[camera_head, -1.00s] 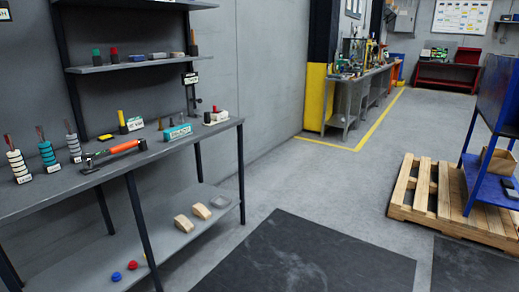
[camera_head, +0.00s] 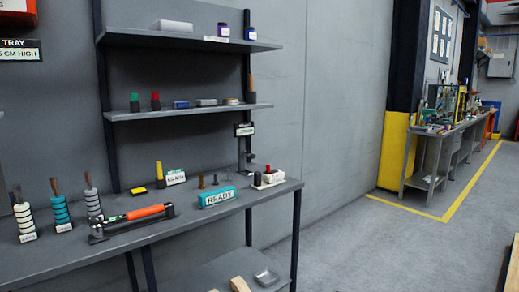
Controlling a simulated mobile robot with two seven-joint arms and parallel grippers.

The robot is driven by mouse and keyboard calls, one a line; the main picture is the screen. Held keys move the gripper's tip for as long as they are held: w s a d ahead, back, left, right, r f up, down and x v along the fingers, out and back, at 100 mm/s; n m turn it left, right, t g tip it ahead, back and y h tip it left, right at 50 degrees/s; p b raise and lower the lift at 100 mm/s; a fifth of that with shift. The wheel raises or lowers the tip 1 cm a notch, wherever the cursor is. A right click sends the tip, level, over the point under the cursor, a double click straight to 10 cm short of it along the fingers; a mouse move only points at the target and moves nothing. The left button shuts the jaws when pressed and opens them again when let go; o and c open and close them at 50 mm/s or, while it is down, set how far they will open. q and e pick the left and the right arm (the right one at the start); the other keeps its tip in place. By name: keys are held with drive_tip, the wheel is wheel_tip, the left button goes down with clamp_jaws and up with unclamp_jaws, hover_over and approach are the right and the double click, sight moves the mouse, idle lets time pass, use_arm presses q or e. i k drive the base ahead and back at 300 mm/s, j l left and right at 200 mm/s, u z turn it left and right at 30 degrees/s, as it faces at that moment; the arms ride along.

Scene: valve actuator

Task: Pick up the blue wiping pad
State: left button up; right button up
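A small blue block (camera_head: 181,104), which looks like the blue wiping pad, lies on the middle wall shelf (camera_head: 125,115). It sits between a red-topped black item (camera_head: 155,101) on its left and a grey block (camera_head: 207,102) on its right. It is small in the picture, so its texture is not clear. Neither of my grippers is in view.
The workbench (camera_head: 240,205) below holds an orange-handled tool (camera_head: 146,212), a teal READY block (camera_head: 217,197), several ringed stacks and a yellow-topped post (camera_head: 159,173). An upper shelf (camera_head: 190,40) hangs above the pad. The floor (camera_head: 340,245) at right is clear.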

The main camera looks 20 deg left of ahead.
sight(177, 105)
drive_tip(key=i+l+u, duration=0.15)
drive_tip(key=i, duration=1)
